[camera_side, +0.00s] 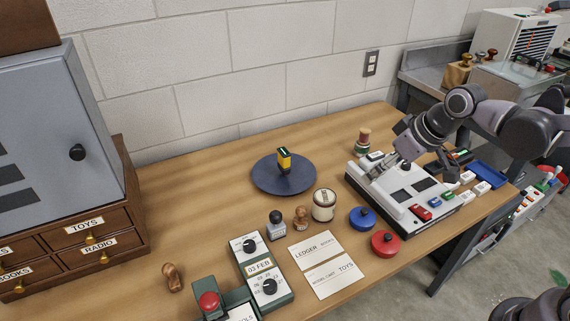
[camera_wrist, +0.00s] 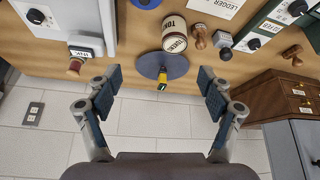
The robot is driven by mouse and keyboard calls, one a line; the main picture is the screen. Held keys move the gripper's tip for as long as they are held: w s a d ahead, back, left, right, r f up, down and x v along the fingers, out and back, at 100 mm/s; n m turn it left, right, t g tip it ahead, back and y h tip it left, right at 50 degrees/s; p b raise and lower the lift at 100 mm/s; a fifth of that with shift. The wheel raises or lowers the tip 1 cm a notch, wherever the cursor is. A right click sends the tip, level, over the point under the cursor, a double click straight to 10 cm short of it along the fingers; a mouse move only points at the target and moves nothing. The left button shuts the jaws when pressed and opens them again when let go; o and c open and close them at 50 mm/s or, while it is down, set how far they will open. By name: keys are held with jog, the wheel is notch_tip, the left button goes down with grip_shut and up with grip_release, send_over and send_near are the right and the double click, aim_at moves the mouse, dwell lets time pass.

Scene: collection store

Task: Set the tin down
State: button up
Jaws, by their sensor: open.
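The tin, a cream cylinder with dark bands (camera_side: 324,206), stands upright on the wooden table, right of and in front of the dark blue round disc (camera_side: 262,178). It also shows in the wrist view, a cream tin (camera_wrist: 175,36) with a dark printed label, beyond the fingers. My gripper (camera_side: 384,167) is over the back left part of a white console, apart from the tin. In the wrist view my gripper's two fingers (camera_wrist: 160,92) are wide apart with nothing held between them.
A yellow and black item (camera_side: 284,160) stands on the disc. The white console (camera_side: 385,190) carries coloured blocks. Table left of the disc is clear.

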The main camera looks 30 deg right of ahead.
jog(key=s+d+m+t+h, duration=0.1)
jog(key=s+d, duration=0.3)
jog(key=s, duration=0.5)
jog(key=shift+s+r+m+t, duration=0.2)
jog(key=shift+r+m+t, duration=0.15)
jog(key=shift+m, duration=0.45)
dwell(0.4)
